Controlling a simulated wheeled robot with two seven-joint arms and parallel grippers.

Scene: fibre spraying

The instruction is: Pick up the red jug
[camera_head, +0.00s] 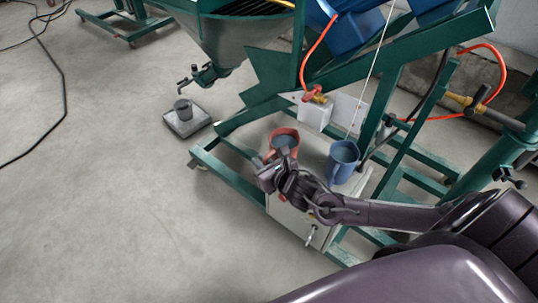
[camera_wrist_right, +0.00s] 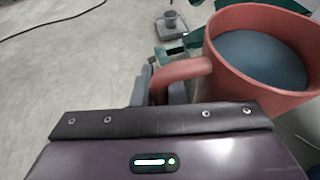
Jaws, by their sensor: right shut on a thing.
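The red jug (camera_head: 284,138) is upright near the middle of the head view, partly hidden by my right gripper. It holds a dark grey-blue content (camera_wrist_right: 256,60), seen in the wrist view. My right gripper (camera_head: 268,177) is at the jug's near side. In the wrist view the jug (camera_wrist_right: 305,35) is at the upper right, and its handle (camera_wrist_right: 182,75) reaches left to the gripper fingers (camera_wrist_right: 165,85), which are shut on it. I cannot tell whether the jug's base touches the surface beneath. My left gripper is not in view.
A blue jug (camera_head: 342,160) stands just right of the red jug. A white cabinet (camera_head: 290,215) is below, within a green steel frame (camera_head: 230,175). A small grey cup (camera_head: 183,108) stands on a scale at the left. Open floor lies to the left.

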